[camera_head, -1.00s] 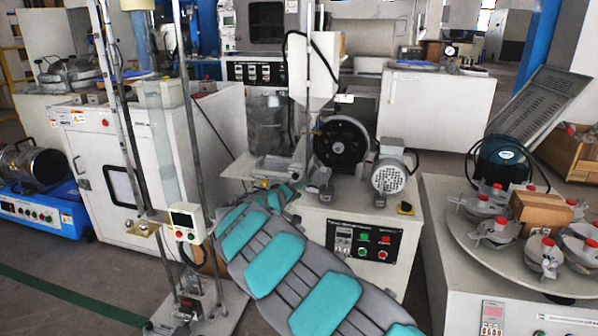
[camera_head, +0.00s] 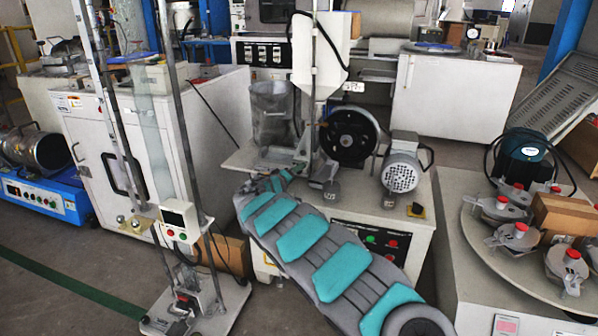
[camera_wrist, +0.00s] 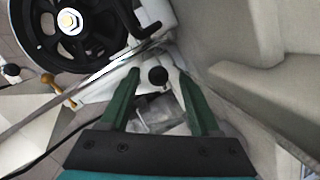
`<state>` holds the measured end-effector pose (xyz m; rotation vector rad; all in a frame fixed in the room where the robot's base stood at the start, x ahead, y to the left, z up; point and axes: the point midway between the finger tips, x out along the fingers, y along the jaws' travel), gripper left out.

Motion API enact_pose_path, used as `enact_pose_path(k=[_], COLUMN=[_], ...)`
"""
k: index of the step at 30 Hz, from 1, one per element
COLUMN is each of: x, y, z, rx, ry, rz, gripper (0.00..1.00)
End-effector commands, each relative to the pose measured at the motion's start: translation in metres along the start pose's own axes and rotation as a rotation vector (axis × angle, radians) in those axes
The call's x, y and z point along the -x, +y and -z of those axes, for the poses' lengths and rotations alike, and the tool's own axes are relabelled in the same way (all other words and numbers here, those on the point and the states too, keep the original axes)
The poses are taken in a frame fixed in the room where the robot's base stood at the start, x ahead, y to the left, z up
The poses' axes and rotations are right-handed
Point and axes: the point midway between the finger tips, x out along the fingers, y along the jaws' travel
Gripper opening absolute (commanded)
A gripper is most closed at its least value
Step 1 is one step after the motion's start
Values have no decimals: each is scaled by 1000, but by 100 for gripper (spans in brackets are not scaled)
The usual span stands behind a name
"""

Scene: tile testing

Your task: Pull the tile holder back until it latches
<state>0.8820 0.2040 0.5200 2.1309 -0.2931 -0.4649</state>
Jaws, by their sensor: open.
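The tile holder appears to be the small grey metal part (camera_head: 325,170) beside the black wheel in the head view; its outline is unclear. In the wrist view, a black ball knob (camera_wrist: 158,76) on a pale part shows between my green fingers. My gripper (camera_wrist: 154,74) is open, with one finger on each side of the knob and gaps showing. A grey metal block (camera_wrist: 155,112) lies below the knob, partly hidden by my gripper. In the head view my gripper (camera_head: 287,173) is small and partly hidden at the end of my arm.
The black wheel (camera_head: 349,135) and a grey motor (camera_head: 401,175) are right of my gripper. A clear container (camera_head: 272,113) stands behind it. A tall metal stand (camera_head: 180,222) rises at left. A round table (camera_head: 475,225) carries several red-capped pots and a box.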

Motion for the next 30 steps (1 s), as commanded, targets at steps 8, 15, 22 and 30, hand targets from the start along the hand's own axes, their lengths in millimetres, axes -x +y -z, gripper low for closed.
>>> enact_pose_path(k=[8,15,22,30], x=[-22,-26,-26,-26], y=[0,1,1,1], z=[1,0,1,1], rx=[-3,-1,-1,-1], ry=[1,0,1,1], rz=[1,-1,-1,-1], gripper=[63,63,54,24])
